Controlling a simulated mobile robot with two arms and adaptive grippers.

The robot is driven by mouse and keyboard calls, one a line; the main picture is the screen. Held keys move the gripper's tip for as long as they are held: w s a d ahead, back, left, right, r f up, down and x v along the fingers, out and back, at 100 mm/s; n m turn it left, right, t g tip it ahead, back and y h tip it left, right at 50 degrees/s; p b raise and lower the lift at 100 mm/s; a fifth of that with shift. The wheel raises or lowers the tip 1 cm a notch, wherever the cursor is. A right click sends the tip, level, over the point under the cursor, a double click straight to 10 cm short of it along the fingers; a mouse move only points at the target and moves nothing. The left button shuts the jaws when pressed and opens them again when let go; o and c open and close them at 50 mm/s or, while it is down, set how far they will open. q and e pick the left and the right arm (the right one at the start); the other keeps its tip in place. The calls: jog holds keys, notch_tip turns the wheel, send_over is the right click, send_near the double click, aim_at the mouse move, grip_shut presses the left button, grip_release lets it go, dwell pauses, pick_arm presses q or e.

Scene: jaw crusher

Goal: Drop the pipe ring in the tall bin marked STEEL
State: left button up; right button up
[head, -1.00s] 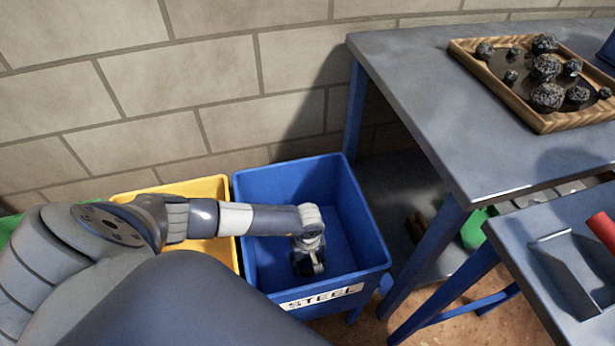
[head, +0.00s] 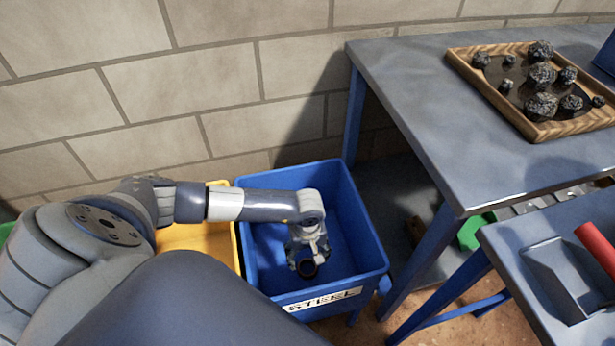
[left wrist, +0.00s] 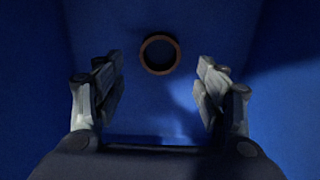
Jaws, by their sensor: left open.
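The blue bin (head: 372,240) with a white STEEL label (head: 322,300) stands in the middle of the head view. My left gripper (head: 308,268) hangs over its opening, pointing down into it. In the left wrist view the jaws (left wrist: 160,90) are spread apart with nothing between them. The pipe ring (left wrist: 160,54), a dark ring with a brownish rim, shows beyond the fingertips, apart from both fingers, against the blue inside of the bin. In the head view the ring (head: 307,269) shows just below the gripper. My right gripper is not in view.
A yellow bin (head: 212,240) stands left of the blue one. A grey table (head: 420,110) with a wooden tray (head: 530,132) of dark rocks is at the right. A lower bench (head: 515,255) holds a red cylinder (head: 597,248). A block wall is behind.

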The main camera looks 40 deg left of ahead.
pick_arm(q)
jog(key=shift+r+p, duration=0.35)
jog(key=shift+r, duration=1.9)
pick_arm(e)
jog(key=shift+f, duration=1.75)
